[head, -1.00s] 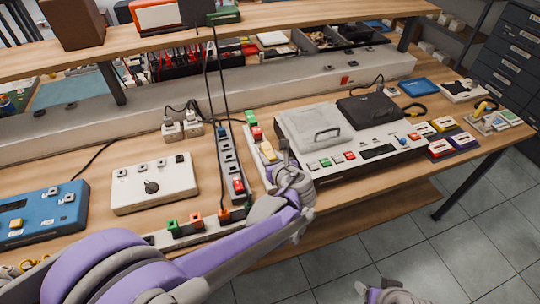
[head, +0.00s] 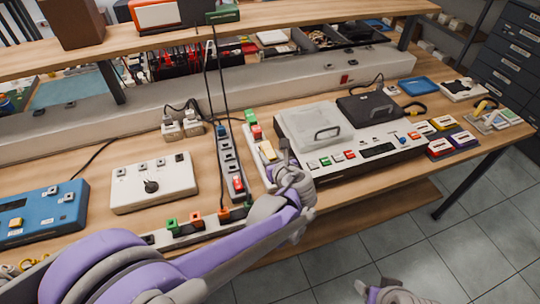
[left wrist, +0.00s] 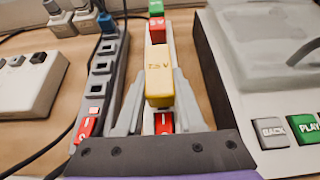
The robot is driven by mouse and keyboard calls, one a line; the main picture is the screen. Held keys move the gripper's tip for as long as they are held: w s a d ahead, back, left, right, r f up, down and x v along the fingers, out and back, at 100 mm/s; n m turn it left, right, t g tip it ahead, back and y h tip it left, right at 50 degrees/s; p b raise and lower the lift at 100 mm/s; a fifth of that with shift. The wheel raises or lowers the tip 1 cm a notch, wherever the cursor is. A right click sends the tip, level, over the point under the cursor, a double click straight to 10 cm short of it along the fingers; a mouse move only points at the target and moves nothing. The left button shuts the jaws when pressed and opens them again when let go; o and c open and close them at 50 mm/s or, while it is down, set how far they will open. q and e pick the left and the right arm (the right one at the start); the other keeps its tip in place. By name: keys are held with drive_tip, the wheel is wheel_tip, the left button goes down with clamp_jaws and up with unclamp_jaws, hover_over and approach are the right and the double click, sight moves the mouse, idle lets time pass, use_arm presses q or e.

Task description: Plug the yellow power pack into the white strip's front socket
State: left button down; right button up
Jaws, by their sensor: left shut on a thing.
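The yellow power pack (head: 267,151) stands over the white strip (head: 255,166). My left gripper (head: 279,157) is shut on it. In the left wrist view the yellow pack (left wrist: 159,76), with dark lettering on top, sits between my two grey fingers, in line with the white strip. A red pack (left wrist: 156,31) and a green pack (left wrist: 156,8) stand behind it on the strip. A red rocker switch (left wrist: 164,122) shows at the near end. The yellow pack hides the front socket, so I cannot tell whether it is seated. My right gripper (head: 392,294) is partly visible at the bottom edge.
A grey strip (head: 226,160) with a red switch and a blue plug lies close on the left. The hifi unit (head: 350,150) stands close on the right. Another strip (head: 205,232) with green and orange packs lies in front. Cables hang behind.

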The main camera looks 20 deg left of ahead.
use_arm(q)
drive_tip(key=shift+f+b, duration=0.95)
drive_tip(key=shift+f, duration=0.05)
idle(2.7)
drive_tip(key=shift+c, duration=2.2)
unclamp_jaws()
drive_tip(key=shift+s+d, duration=0.1)
drive_tip(key=s+d+r+p, duration=0.5)
drive_tip(key=s+r, duration=0.2)
drive_tip(key=r, duration=0.4)
drive_tip(key=shift+s, duration=0.4)
